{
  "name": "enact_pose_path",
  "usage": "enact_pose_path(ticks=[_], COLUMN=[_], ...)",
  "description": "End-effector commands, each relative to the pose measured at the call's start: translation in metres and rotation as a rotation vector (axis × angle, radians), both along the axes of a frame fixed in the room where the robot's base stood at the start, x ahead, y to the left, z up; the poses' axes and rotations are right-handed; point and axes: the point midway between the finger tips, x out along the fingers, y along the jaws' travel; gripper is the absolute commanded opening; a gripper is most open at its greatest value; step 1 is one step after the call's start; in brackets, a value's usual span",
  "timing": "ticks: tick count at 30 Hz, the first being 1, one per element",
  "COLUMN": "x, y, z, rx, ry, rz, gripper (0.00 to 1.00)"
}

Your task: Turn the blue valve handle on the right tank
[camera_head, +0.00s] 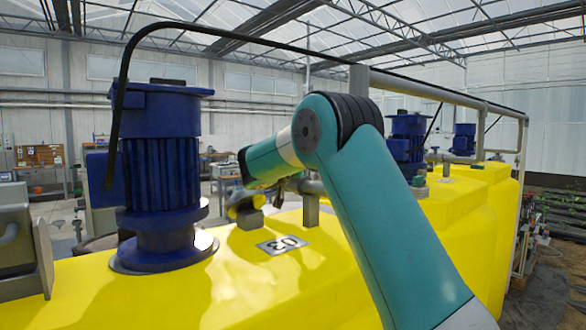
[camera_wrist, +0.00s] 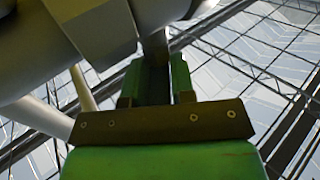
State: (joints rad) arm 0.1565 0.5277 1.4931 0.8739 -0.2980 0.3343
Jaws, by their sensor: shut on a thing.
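In the wrist view, my gripper (camera_wrist: 156,82) has its green fingers closed around a narrow dark bar, the valve handle (camera_wrist: 155,48). The handle hangs from grey pipework (camera_wrist: 98,25) and is in shade, so its blue colour does not show. Its lower part is hidden between the fingers. In the head view, the yellow tank (camera_head: 300,285) fills the foreground, with a plate (camera_head: 282,245) marked 03. My teal arm crosses the tank top and hides most of the valve area. My gripper and the handle cannot be made out there.
A large blue motor (camera_head: 160,170) stands on the tank at the left. A black hose (camera_head: 240,35) arches from it toward a grey pipe frame (camera_head: 440,92). More blue motors (camera_head: 408,135) stand behind my arm. A grey bracket (camera_head: 22,240) is at the left edge.

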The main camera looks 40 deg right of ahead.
Motion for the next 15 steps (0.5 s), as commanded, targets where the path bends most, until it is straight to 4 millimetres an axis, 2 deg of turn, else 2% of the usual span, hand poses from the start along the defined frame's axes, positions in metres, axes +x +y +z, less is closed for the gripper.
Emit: enact_pose_path(ticks=[1, 9, 15], x=[0.0029, 0.0060, 0.0052], y=[0.0021, 0.0028, 0.0032], z=[-0.0053, 0.0027, 0.0020], rx=[-0.003, -0.002, -0.001], ry=[-0.008, -0.008, -0.009], rz=[-0.035, -0.230, -0.282], gripper=[0.00, 0.00, 0.00])
